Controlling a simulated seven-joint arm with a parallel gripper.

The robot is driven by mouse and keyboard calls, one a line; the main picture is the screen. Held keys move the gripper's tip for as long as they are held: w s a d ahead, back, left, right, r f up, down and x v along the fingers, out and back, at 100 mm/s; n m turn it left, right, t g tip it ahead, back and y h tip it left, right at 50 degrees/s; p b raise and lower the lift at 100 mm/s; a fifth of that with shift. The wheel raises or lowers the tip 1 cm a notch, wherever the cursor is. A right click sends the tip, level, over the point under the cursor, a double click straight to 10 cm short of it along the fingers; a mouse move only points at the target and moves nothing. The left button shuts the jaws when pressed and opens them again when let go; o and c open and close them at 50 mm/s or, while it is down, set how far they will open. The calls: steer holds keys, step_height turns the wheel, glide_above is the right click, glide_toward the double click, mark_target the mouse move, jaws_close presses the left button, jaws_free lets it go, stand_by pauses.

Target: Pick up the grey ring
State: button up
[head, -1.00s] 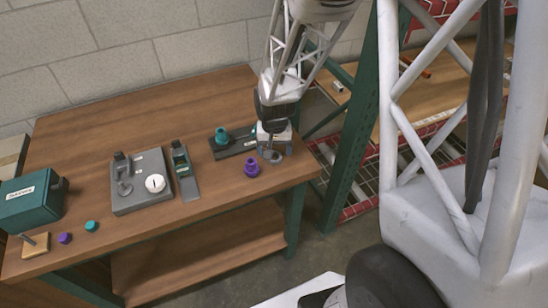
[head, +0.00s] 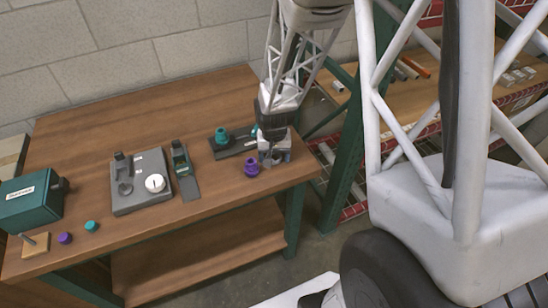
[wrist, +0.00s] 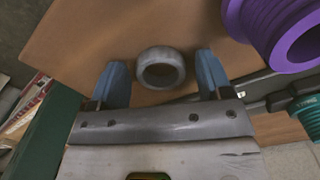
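The grey ring (wrist: 161,68) lies on the wooden table in the wrist view, between and just ahead of the fingertips of my gripper (wrist: 162,70). The fingers are apart, one on each side of the ring, and I see a gap on both sides. In the head view my gripper (head: 272,158) points down near the table's right end, and it hides most of the ring.
A purple threaded part (head: 252,168) stands close left of my gripper; it also shows in the wrist view (wrist: 280,30). A dark fixture with a teal part (head: 221,136) is behind it. A grey fixture (head: 142,182) and a teal box (head: 30,200) stand further left.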

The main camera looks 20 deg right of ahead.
steer(key=c, duration=0.8)
steer(key=shift+r, duration=0.15)
steer(key=shift+r, duration=0.8)
steer(key=shift+s+r, duration=0.15)
steer(key=shift+r, duration=0.8)
steer(key=s+a+r, duration=0.1)
steer(key=s+a, duration=0.1)
steer(key=s, duration=1.3)
steer(key=shift+s, duration=0.25)
steer(key=shift+a+r, duration=0.1)
steer(key=w+a+r, duration=0.3)
steer(key=w, duration=0.6)
steer(key=w+a+r, duration=0.2)
steer(key=w+a, duration=0.2)
steer(key=w, duration=0.5)
steer(key=w+a+r, duration=0.3)
steer(key=w+a, duration=0.1)
steer(key=w, duration=0.5)
steer(key=shift+w+r, duration=0.3)
steer(key=shift+w, duration=0.1)
